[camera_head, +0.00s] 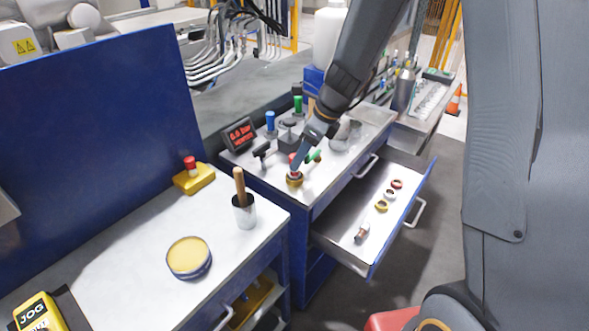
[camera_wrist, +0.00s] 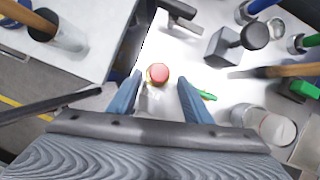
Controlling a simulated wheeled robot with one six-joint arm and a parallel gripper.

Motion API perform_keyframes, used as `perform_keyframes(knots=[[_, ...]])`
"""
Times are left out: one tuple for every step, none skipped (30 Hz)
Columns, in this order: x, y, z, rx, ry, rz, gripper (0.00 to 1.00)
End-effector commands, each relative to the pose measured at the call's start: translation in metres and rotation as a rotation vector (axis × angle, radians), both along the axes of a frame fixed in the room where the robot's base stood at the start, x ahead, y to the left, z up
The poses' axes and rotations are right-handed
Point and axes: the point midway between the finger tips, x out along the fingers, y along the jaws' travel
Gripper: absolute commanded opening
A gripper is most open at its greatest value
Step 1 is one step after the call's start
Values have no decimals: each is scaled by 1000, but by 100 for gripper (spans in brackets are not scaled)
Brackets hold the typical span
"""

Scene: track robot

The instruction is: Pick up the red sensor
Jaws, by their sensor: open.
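The red sensor appears as a small round red top (camera_wrist: 158,74) on a yellowish ring in the wrist view, standing on the white bench top. In the head view its red part (camera_head: 295,172) shows just above a yellow ring (camera_head: 294,181), partly covered by a finger. My gripper (camera_wrist: 157,88) is open, with one blue finger on each side of the sensor and visible gaps between. In the head view my gripper (camera_head: 296,160) points down at the sensor from above. I cannot tell the exact height of the fingertips.
A green-handled tool (camera_wrist: 207,95) lies close to the right finger. A black-handled tool (camera_head: 262,152), a red-lettered display (camera_head: 239,134) and metal cups (camera_head: 345,133) stand nearby. An open drawer (camera_head: 335,246) with several small parts juts out in front. A cup with a wooden handle (camera_head: 245,212) stands left.

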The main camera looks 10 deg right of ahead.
Motion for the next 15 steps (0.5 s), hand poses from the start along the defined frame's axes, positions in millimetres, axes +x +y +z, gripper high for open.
perform_keyframes(knots=[[-1,5,-5,0,5,3,45],[0,8,-9,0,4,4,45],[1,12,-13,0,4,2,45],[2,13,-16,0,4,3,45],[3,14,-20,1,3,2,45],[4,15,-25,0,3,2,45],[5,16,-27,0,2,2,45],[5,17,-29,0,2,2,45],[6,17,-31,0,2,2,45],[6,18,-33,0,2,2,45],[6,18,-33,-1,1,1,45],[6,18,-34,-1,1,2,45],[6,18,-34,-1,1,2,45],[6,18,-34,-1,1,2,45],[6,18,-34,-1,1,2,45]])
